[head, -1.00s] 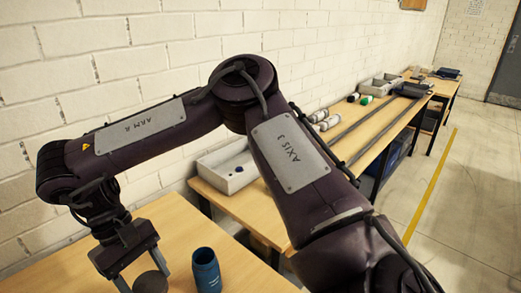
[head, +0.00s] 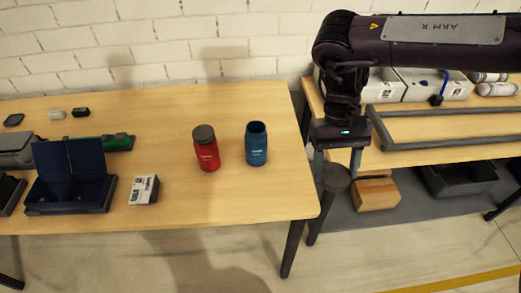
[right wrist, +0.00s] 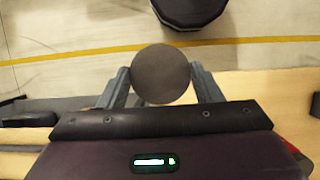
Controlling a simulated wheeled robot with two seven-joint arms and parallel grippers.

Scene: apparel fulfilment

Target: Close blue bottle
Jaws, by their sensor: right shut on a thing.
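The blue bottle (head: 257,146) stands upright on the wooden table, its dark mouth uncovered. My right gripper (head: 336,168) is to the right of the bottle, beyond the table's right edge in the picture. It is shut on a dark grey round lid (head: 336,178). In the right wrist view the lid (right wrist: 161,75) sits flat-faced between the two fingers (right wrist: 160,84). The lid is apart from the bottle. My left gripper is not in view.
A red bottle (head: 207,155) with a dark cap stands just left of the blue one. A small white-and-black box (head: 144,190) and an open dark blue case (head: 70,175) lie further left. A second table (head: 440,157) with grey bars stands at right.

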